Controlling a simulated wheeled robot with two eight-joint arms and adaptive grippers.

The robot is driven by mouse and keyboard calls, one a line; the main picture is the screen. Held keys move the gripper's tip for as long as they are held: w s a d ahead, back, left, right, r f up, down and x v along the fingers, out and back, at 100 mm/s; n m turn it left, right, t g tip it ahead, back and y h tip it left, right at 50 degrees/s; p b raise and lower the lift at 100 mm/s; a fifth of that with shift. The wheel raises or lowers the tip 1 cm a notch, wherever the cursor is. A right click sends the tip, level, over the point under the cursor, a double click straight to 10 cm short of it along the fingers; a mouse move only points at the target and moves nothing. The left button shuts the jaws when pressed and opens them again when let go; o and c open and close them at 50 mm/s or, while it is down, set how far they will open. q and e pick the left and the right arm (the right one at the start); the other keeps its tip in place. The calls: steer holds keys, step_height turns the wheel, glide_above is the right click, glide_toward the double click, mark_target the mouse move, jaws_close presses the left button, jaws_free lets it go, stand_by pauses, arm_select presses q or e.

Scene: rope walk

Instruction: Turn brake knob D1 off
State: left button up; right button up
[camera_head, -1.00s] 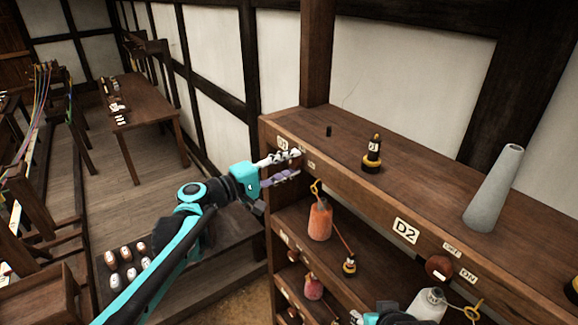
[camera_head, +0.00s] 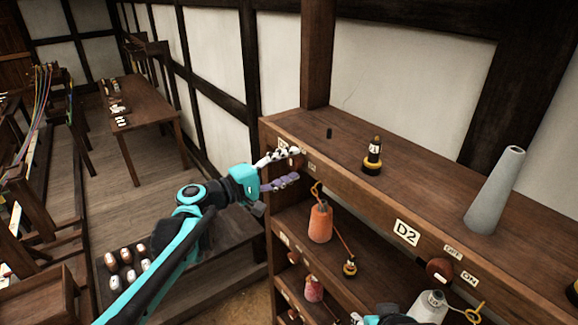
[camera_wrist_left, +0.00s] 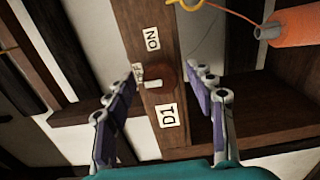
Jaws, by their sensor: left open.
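Brake knob D1 (camera_wrist_left: 164,75) is a round reddish-brown knob with a white marker bar, on the shelf's wooden upright in the left wrist view. The D1 label (camera_wrist_left: 168,115) is beside it; the ON label (camera_wrist_left: 152,39) and partly hidden OFF label (camera_wrist_left: 138,72) are on its other sides. The bar lies on the knob's OFF-label side; its exact setting is unclear. My left gripper (camera_head: 281,170) is open at the shelf's left corner. In the wrist view its fingers (camera_wrist_left: 165,95) stand either side of the knob, apparently apart from it.
The shelf (camera_head: 345,160) holds a black-and-yellow bobbin (camera_head: 372,157) and a grey cone (camera_head: 494,190) on top. An orange spool (camera_head: 320,222) with a yellow hook stands below. Knob D2 (camera_head: 439,270) is further right. A table (camera_head: 140,95) stands at the back left.

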arm_select(q)
steer(key=v, duration=1.2)
steer(key=shift+w, duration=0.1)
